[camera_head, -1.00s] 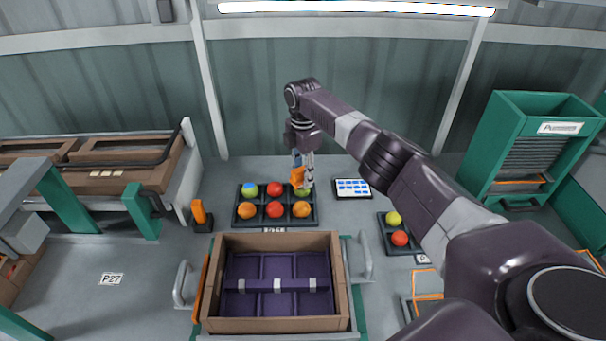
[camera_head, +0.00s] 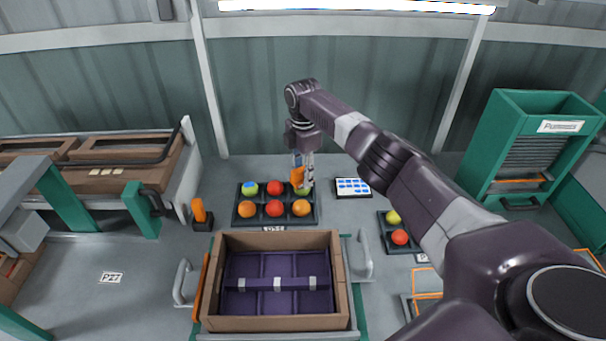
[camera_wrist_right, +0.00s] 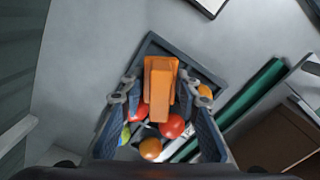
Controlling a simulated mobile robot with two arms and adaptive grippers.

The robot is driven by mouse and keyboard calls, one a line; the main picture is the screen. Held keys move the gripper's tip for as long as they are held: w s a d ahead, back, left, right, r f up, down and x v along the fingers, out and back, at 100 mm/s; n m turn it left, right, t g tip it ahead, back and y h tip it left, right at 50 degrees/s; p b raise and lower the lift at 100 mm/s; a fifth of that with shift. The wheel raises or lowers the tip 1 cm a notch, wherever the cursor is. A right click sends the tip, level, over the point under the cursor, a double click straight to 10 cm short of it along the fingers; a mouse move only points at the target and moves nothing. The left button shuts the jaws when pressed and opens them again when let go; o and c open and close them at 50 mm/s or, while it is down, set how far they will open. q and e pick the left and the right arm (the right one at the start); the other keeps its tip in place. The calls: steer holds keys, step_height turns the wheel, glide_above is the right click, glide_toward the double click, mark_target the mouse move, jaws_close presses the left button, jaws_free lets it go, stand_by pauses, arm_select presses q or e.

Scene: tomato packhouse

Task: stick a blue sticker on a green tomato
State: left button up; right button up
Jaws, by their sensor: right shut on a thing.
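My right gripper (camera_head: 303,178) is shut on an orange tool (camera_head: 297,177), which also fills the middle of the wrist view (camera_wrist_right: 159,88). The tool is at the back right cell of a dark tray (camera_head: 236,222). A green tomato (camera_head: 304,191) shows partly under the tool; I cannot tell whether they touch. A green tomato with a blue sticker (camera_head: 249,188) sits in the back left cell. A card with blue stickers (camera_head: 353,187) lies right of the tray. My left gripper is not in view.
Red tomatoes (camera_head: 275,208) and orange ones (camera_head: 247,209) fill the tray's other cells. A small tray at right holds a yellow-green tomato (camera_head: 393,217) and a red one (camera_head: 400,238). An orange item (camera_head: 198,211) stands left. A brown crate (camera_head: 340,290) with purple dividers is in front.

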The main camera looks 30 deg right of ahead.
stand_by(0.4)
step_height(320, 180, up, 7)
steer(key=p, duration=0.6)
stand_by(0.6)
